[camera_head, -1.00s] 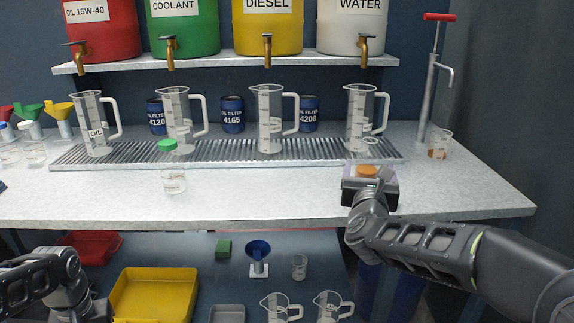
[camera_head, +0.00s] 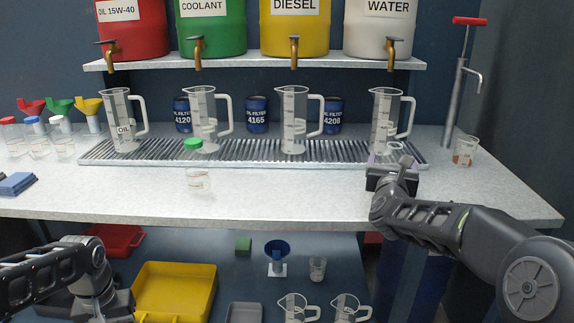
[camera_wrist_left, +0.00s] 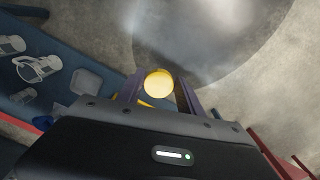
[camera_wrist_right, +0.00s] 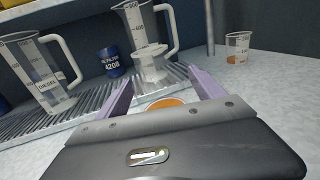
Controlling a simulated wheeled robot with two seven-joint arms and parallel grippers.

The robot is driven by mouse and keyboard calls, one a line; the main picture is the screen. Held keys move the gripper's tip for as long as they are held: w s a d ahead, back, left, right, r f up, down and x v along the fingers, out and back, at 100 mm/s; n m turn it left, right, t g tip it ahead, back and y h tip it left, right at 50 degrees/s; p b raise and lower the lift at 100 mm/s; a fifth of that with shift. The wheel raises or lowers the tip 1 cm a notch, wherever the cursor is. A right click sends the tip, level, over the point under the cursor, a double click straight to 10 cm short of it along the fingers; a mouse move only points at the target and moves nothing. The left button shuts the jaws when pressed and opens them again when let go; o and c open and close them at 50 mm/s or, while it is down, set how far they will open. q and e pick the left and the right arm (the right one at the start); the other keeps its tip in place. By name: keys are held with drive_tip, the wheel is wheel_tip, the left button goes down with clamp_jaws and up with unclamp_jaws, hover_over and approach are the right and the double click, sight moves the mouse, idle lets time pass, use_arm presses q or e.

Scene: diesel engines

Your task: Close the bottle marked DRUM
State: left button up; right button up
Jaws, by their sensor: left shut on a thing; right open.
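A clear bottle with a green cap (camera_head: 197,177) stands on the bench; its label is too small to read. I cannot make out the word DRUM on anything. My right gripper (camera_wrist_right: 160,88) is open over the bench, in front of the rightmost pitcher. A round orange thing (camera_wrist_right: 166,103) shows between its fingers, partly hidden by the gripper body; whether it is a cap or contents I cannot tell. My left gripper (camera_wrist_left: 157,92) is low, below the bench front, shut on a round yellow thing (camera_wrist_left: 158,84) that looks like a cap.
Bottles with red, blue and white caps (camera_head: 37,140) stand at the left. Several pitchers (camera_head: 293,120) stand on the ribbed drain grate (camera_head: 250,152). A beaker (camera_head: 465,151) and hand pump (camera_head: 455,95) are at right. A yellow tray (camera_head: 175,268) lies below.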

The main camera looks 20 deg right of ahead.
drive_tip(key=shift+w+d, duration=0.35)
drive_tip(key=shift+w, duration=0.05)
drive_tip(key=shift+c, duration=0.4)
clamp_jaws()
idle(0.6)
use_arm(q)
drive_tip(key=shift+r, duration=0.1)
use_arm(e)
drive_tip(key=shift+r, duration=0.2)
